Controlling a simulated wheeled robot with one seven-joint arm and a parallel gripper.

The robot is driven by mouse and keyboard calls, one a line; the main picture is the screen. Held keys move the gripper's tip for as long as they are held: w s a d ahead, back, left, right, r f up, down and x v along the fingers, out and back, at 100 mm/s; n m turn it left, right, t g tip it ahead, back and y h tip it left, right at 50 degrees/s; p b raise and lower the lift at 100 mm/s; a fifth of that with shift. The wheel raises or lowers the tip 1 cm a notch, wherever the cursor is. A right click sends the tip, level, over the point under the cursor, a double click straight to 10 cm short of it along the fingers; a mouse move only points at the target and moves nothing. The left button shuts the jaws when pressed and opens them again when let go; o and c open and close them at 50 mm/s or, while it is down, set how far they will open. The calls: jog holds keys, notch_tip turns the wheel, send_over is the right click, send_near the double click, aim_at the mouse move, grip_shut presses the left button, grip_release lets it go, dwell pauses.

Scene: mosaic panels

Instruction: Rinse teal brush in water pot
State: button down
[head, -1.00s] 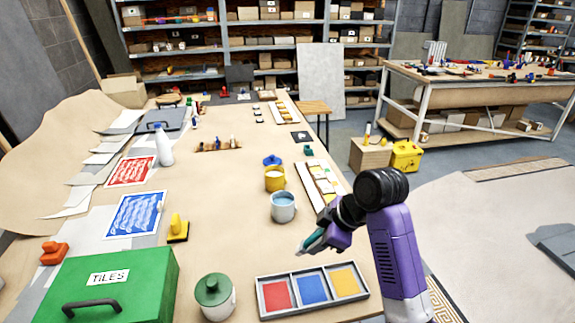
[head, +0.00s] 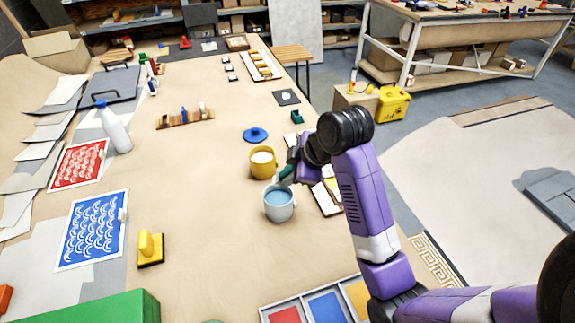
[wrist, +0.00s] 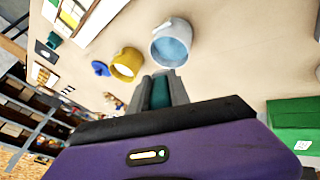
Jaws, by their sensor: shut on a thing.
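The water pot (head: 279,211) is a pale grey-blue mug with blue water in it, upright on the table; it also shows in the wrist view (wrist: 157,55). My gripper (head: 294,167) is just behind and right of the pot in the head view. It is shut on the teal brush (head: 287,173), which also shows between the fingers in the wrist view (wrist: 160,93). The brush slants down left toward the pot's rim. I cannot tell whether its tip is over the water or behind the rim. My arm hides part of the gripper.
A yellow mug (head: 262,170) stands close behind the pot, with a blue lid (head: 255,134) beyond it. A tray of red, blue and yellow paint (head: 264,314) is in front. A yellow-handled block (head: 150,248) stands left; the table between is clear.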

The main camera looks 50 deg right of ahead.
notch_tip(320, 180, down, 6)
jog(key=b, duration=0.4)
jog(key=shift+r+b, duration=0.1)
jog(key=shift+b, duration=0.25)
jog(key=shift+s+f, duration=0.1)
jog(key=shift+f, duration=0.5)
dwell(2.0)
jog(key=shift+r, duration=0.15)
notch_tip(320, 180, up, 5)
jog(key=p, duration=0.5)
jog(key=shift+r, duration=0.95)
